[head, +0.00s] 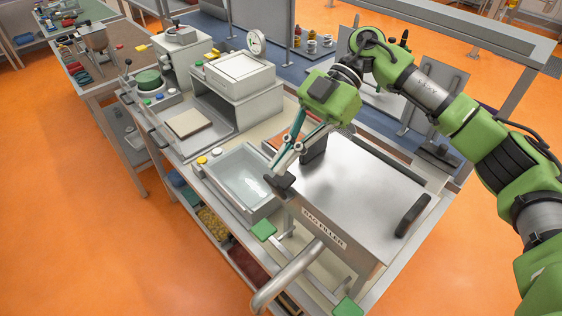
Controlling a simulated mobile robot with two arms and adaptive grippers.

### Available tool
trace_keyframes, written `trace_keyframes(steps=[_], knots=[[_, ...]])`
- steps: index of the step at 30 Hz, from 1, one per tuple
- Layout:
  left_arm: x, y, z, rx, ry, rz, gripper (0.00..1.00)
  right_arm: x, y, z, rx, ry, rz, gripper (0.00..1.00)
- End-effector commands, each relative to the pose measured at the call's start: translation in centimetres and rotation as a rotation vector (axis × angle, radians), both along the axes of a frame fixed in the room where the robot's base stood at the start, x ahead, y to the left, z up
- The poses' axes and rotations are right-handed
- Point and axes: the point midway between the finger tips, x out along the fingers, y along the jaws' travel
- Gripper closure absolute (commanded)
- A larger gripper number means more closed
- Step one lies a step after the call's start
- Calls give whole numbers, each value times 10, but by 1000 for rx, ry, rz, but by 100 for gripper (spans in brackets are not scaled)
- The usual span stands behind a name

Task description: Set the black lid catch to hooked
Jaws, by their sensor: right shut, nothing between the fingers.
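A steel box with a flat metal lid (355,190) stands on the bench, with a lettered plate (324,227) on its front. A black part (281,187) at the lid's left front corner looks like the black lid catch. Whether it is hooked cannot be told from here. My right gripper (279,168) reaches down from the upper right, shut and empty, its fingertips right at this black part. Whether they touch it is unclear. My left gripper is out of view.
A black handle-like bar (412,214) sits at the lid's right edge, and a dark block (314,148) stands behind my fingers. A shallow clear-topped tray (241,178) lies left of the box. A bent metal tube (287,277) sticks out in front.

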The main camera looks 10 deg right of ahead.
Motion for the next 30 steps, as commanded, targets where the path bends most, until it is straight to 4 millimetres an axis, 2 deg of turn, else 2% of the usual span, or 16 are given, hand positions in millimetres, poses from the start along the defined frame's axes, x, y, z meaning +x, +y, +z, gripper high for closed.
trace_keyframes(steps=[1,6,13,19,30], knots=[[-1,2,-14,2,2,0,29,8,-8,0,1,-6,-8,100],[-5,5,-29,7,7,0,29,24,-30,22,3,-6,-8,100],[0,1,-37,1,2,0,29,40,-52,46,3,-5,-5,100],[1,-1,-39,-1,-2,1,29,44,-60,54,3,-3,-3,100],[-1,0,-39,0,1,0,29,45,-61,55,3,-3,-3,100]])
